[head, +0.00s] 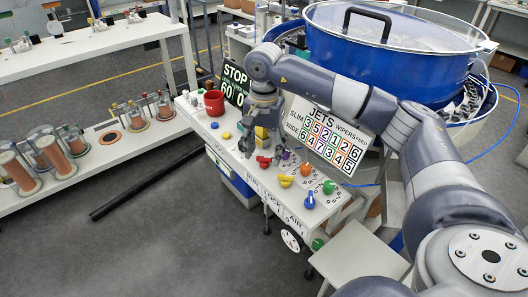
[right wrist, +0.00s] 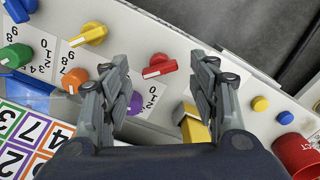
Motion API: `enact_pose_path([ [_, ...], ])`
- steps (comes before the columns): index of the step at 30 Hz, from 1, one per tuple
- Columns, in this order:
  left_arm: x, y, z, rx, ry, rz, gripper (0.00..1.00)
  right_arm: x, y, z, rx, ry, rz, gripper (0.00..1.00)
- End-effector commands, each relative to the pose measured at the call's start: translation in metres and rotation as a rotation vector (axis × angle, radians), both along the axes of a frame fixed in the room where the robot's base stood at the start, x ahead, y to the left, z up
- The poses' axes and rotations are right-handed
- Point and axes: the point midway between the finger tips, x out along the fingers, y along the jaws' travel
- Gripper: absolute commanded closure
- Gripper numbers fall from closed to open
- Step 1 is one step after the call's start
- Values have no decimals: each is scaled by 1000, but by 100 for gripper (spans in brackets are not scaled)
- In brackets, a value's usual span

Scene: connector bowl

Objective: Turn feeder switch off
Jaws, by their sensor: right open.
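The control panel (head: 238,150) is a long white console with coloured knobs. No label naming the feeder switch is readable on it, so I cannot tell which control that is. My right gripper (head: 262,143) hangs low over the panel; it also shows in the right wrist view (right wrist: 158,95), open with nothing held. A yellow block-like control (right wrist: 190,121) lies by its right-hand finger, partly hidden. A red knob (right wrist: 159,66) lies beyond the fingertips, and a purple knob (right wrist: 134,103) is beside the left-hand finger. My left gripper is not in view.
Yellow (head: 286,181), blue (head: 309,201), orange (head: 305,171) and green (head: 329,187) knobs stand nearby. A red mug (head: 214,103) and a STOP sign (head: 235,82) are at the panel's far end. A number sign (head: 325,136) and a blue bowl (head: 390,60) stand behind.

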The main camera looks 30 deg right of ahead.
Motion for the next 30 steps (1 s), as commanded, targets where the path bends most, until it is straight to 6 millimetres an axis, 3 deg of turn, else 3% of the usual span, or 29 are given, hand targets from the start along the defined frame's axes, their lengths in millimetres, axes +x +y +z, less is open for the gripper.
enact_pose_path([
  [9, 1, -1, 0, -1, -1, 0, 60, 1, 1, 68, 2, -5, 1, 45],
  [15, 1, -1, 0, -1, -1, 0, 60, 1, 1, 98, 1, -2, 1, 45],
  [20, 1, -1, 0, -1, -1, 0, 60, 0, 1, 108, 1, -2, 2, 45],
  [30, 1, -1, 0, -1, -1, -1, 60, 0, 1, 109, 1, 1, 2, 45],
])
